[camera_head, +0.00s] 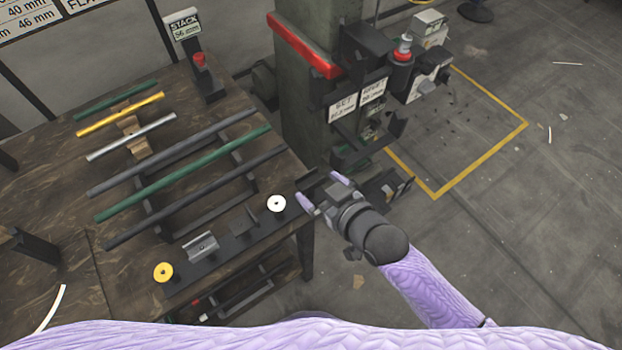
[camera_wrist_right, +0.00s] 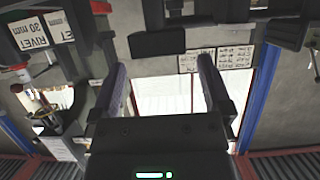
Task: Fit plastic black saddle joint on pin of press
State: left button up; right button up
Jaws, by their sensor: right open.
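The black saddle joint (camera_head: 243,222) sits on the dark strip (camera_head: 222,258) along the table's front edge, between a grey metal saddle piece (camera_head: 201,246) and a white disc (camera_head: 277,203). The press (camera_head: 362,95) stands right of the table; I cannot make out its pin for certain. My right gripper (camera_head: 323,190) is just right of the white disc, beyond the table corner and in front of the press's lower part. In the right wrist view my right gripper (camera_wrist_right: 163,75) has its fingers wide apart with nothing between them. My left gripper is not in view.
Several rods, such as a green one (camera_head: 185,175), lie on racks on the wooden table (camera_head: 50,190). A yellow disc (camera_head: 163,271) is at the strip's left end. A red-topped post (camera_head: 203,72) stands at the back. Floor right of the press is mostly clear.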

aim_at(315, 184)
jog(key=x, duration=0.3)
jog(key=shift+f+b, duration=0.2)
jog(key=shift+b, duration=0.1)
jog(key=c, duration=1.1)
